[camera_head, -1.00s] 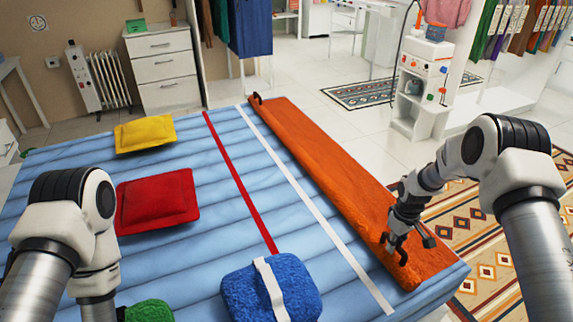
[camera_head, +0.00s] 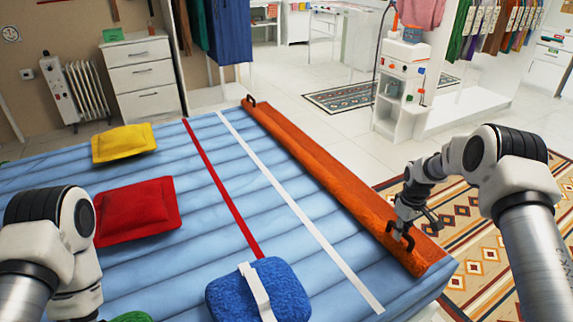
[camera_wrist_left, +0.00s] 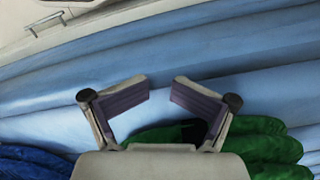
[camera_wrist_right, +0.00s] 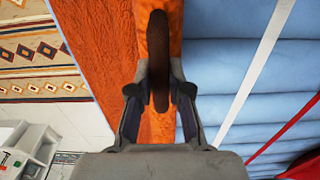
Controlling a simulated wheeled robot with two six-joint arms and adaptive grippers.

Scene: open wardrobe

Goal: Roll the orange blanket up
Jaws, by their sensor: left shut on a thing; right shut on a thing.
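The orange blanket (camera_head: 350,195) lies along the right edge of the blue ribbed mattress. Its left side forms a long raised roll, with a flat strip to the right. A dark handle (camera_head: 250,102) shows at its far end. At the near end my right gripper (camera_head: 402,232) is shut on another dark brown handle (camera_wrist_right: 160,60), just above the roll. My left gripper (camera_wrist_left: 161,82) has its fingers angled inward over a green fabric thing (camera_wrist_left: 262,140) with a dark part. What exactly it grips is partly hidden. In the head view the left gripper is out of frame.
A blue cushion (camera_head: 235,302) with a white strap, a red cushion (camera_head: 150,211) and a yellow cushion (camera_head: 124,143) lie on the mattress (camera_head: 290,245). A red line and a white line (camera_head: 290,190) run beside the blanket. A patterned rug (camera_head: 480,250) lies right of the mattress.

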